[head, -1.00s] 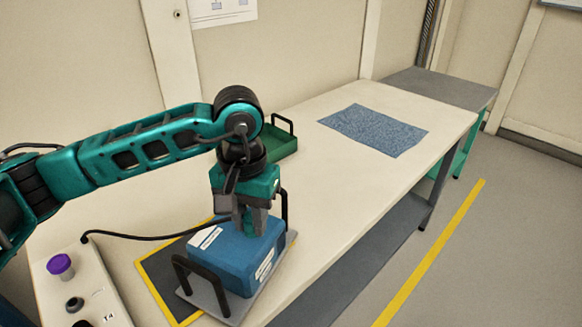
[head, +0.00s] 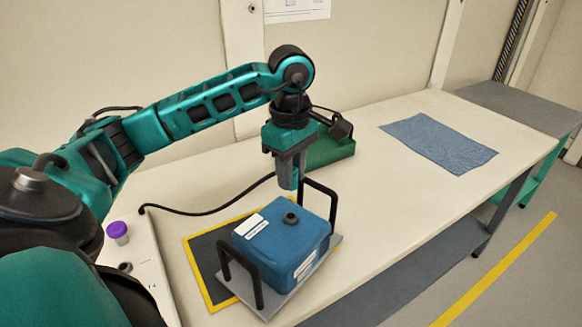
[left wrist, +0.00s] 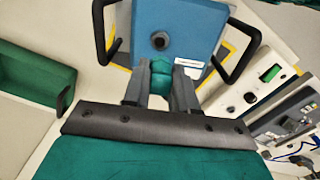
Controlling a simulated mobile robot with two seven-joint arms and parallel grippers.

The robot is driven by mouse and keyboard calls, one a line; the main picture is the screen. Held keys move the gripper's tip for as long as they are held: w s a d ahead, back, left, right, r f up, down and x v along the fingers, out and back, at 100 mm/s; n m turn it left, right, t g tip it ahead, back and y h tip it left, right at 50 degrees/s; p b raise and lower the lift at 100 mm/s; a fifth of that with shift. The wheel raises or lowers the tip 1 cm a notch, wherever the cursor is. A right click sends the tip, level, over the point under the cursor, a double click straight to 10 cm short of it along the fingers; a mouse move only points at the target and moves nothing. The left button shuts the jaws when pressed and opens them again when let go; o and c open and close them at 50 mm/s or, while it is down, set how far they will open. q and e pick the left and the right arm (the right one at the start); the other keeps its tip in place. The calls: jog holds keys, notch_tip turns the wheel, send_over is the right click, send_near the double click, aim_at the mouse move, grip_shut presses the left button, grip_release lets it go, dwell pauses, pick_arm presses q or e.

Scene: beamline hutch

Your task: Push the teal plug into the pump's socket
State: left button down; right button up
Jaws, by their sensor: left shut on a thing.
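The pump is a blue box (head: 270,245) with white labels and black handles, standing on a grey plate. Its dark round socket (head: 290,218) is uncovered on top and also shows in the left wrist view (left wrist: 160,41). My left gripper (head: 289,183) is above the pump's back edge, apart from the socket. It is shut on the teal plug (left wrist: 160,78), seen between the grey fingers in the left wrist view. In the head view the fingers mostly hide the plug. A black cable (head: 200,213) runs up toward the gripper. My right gripper is not in view.
A green tray (head: 330,150) stands behind the gripper. A blue cloth (head: 438,143) lies further right on the cream bench. A pale panel with a purple knob (head: 118,231) is at left. A yellow-edged dark mat (head: 207,260) lies under the pump.

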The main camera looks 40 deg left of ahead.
pick_arm(q)
jog(key=b, duration=0.5)
send_over(290, 216)
jog(key=shift+f, duration=3.4)
jog(key=shift+f+b, duration=0.35)
jog(key=shift+f, duration=0.25)
jog(key=c, duration=0.8)
grip_release()
notch_tip(290, 216, up, 12)
jog(key=shift+w+f+p, duration=0.1)
jog(key=shift+f+p, duration=0.15)
jog(key=shift+p, duration=1)
jog(key=shift+r+p, duration=0.3)
jog(key=shift+r, duration=0.5)
